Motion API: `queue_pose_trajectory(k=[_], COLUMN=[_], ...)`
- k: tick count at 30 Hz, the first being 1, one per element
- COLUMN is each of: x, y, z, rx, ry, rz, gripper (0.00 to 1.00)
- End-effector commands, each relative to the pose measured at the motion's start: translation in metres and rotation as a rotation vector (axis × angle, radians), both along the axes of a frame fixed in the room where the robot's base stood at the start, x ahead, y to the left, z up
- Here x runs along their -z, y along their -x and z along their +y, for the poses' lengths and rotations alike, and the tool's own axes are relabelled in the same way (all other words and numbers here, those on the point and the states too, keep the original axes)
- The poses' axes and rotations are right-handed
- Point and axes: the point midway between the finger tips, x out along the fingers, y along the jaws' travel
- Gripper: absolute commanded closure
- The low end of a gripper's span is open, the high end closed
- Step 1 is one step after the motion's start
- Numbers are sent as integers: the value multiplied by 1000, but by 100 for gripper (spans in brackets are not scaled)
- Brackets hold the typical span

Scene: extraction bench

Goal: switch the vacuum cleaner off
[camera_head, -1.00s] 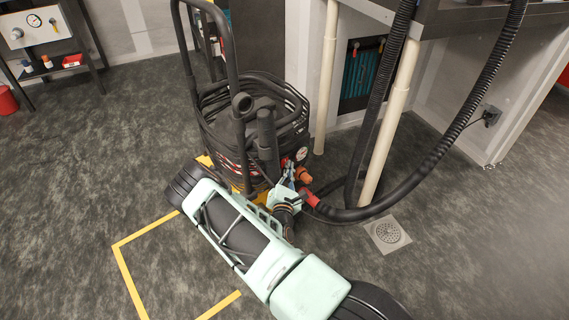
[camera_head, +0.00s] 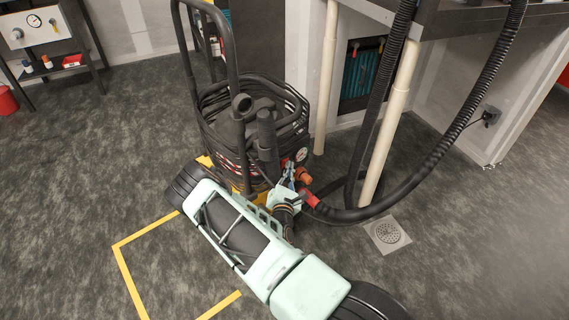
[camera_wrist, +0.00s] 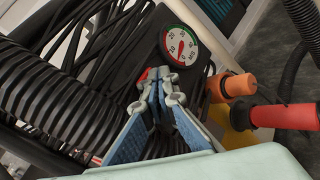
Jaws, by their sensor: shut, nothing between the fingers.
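The vacuum cleaner (camera_head: 216,128) is a dark machine with a tall black handle and coiled black hose and cable, standing left of the bench. Its round gauge (camera_wrist: 181,46) with a red needle sits on a dark panel, and it also shows small in the head view (camera_head: 302,154). My gripper (camera_wrist: 159,76) is shut and empty, its fingertips together just below the gauge. A small red part (camera_wrist: 149,74) shows directly behind the fingertips; I cannot tell whether they touch it. The switch position cannot be read. My arm hides the machine's lower part in the head view.
An orange fitting (camera_wrist: 240,85) and a red hose cuff (camera_wrist: 284,116) stick out right of the gripper. A thick black hose (camera_head: 432,165) arcs up past pale bench legs (camera_head: 392,120). A floor drain (camera_head: 388,233) lies right. Open floor is at the left.

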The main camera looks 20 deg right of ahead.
Motion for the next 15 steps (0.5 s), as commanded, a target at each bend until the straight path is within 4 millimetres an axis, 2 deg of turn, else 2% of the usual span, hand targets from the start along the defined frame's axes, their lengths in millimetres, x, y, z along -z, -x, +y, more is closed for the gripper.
queue_pose_trajectory(k=[2,15], x=[-5,-3], y=[3,9], z=[-1,-3], rx=[0,2], ry=[1,0], rz=[-1,3], gripper=[100,100])
